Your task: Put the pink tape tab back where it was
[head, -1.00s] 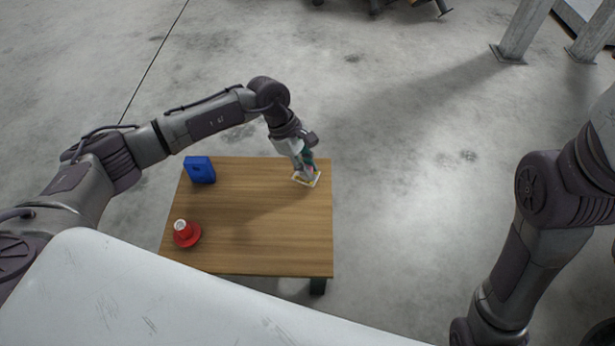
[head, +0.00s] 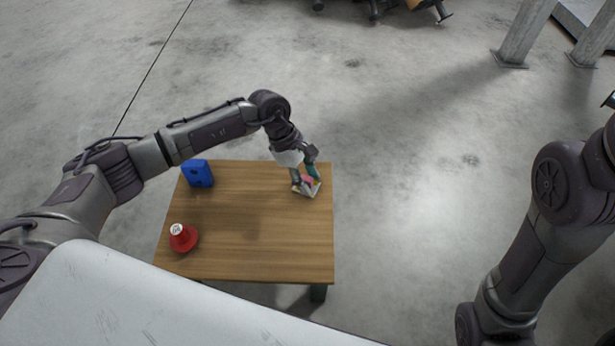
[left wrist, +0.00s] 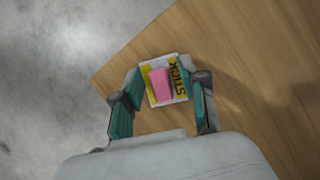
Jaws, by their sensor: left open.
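The pink tape tab (left wrist: 161,84) lies on or just above a white-and-yellow card with dark lettering (left wrist: 182,84), as the left wrist view shows. I cannot tell whether it touches the card. In the head view the pink tab (head: 307,181) shows between my fingers, over the card (head: 306,192) near the table's far right corner. My left gripper (head: 306,180) points down over the card and is open. Its teal fingers stand on either side of the card in the left wrist view (left wrist: 165,82). My right gripper is out of view.
The wooden table (head: 255,235) has a blue block-like item (head: 197,173) at its far left and a red cone-like item with a white top (head: 184,240) at its near left. The middle and near right of the table are clear.

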